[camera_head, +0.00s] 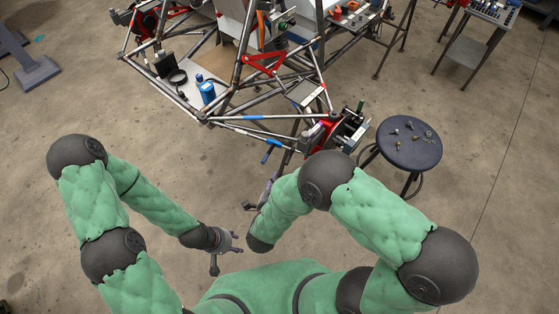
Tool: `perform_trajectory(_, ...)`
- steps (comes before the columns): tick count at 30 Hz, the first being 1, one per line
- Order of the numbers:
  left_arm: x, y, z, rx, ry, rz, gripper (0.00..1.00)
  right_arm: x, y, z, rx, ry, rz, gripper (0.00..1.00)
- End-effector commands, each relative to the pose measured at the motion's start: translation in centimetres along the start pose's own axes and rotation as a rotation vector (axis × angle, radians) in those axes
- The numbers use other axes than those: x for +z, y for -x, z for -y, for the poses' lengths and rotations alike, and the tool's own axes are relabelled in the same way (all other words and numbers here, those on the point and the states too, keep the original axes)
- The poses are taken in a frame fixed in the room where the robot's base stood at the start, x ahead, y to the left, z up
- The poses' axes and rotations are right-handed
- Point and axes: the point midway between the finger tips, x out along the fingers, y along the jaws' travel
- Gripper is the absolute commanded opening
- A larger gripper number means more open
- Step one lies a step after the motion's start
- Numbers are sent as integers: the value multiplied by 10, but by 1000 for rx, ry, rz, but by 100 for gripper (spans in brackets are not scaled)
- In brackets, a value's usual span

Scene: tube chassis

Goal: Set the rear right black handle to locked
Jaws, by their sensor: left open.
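The tube chassis (245,121) stands on the floor at the top centre. At its near right corner is a fixture with red parts (313,137) and dark upright parts (349,129). A dark handle-like piece (360,107) stands up there. Which part is the rear right black handle, and whether it is locked, I cannot tell. My left gripper (226,252) is open and empty above bare floor, in front of the chassis and apart from it. My right forearm folds down beside it.
A round dark stool (408,143) with small loose parts stands right of the chassis corner, close to the fixture. A blue bottle (206,91) sits on the chassis tray. A metal cart (478,45) is at the top right.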

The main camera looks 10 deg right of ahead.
Motion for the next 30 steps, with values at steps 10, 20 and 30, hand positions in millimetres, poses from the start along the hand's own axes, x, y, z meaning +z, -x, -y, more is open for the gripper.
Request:
perform_trajectory(10,0,-8,3,0,-1,1,46,-5,-11,-3,1,-23,-45,36)
perform_trajectory(20,-1,-31,11,0,0,1,46,-6,-68,-4,2,-23,-44,36)
perform_trajectory(30,-1,-42,15,0,0,1,46,-9,-100,-2,-1,-20,-41,36)
